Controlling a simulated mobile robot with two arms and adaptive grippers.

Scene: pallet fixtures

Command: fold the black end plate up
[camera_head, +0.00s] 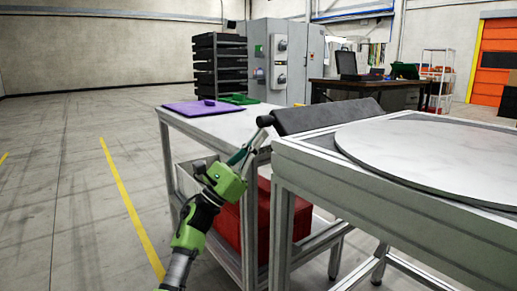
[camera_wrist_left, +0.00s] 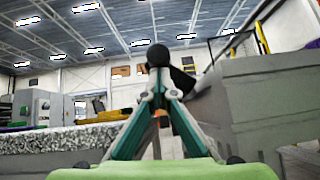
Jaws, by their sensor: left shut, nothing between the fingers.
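The black end plate (camera_head: 328,115) is a dark flat panel at the far edge of the grey metal-framed table, tilted, with a rounded black knob (camera_head: 265,121) at its left end. My left gripper (camera_head: 261,138) comes up from below, its green body under the table top's height and its fingertips just below the knob. In the left wrist view the fingers (camera_wrist_left: 158,96) meet at their tips, shut with nothing between them. The knob (camera_wrist_left: 158,55) is right above the tips there; I cannot tell whether they touch. My right gripper is not in view.
The table with a large round plate (camera_head: 430,150) stands at the right, its metal frame (camera_head: 340,178) close to my left arm. Behind is another table with a purple mat (camera_head: 196,108); a red bin (camera_head: 232,222) sits below. The floor at the left is clear.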

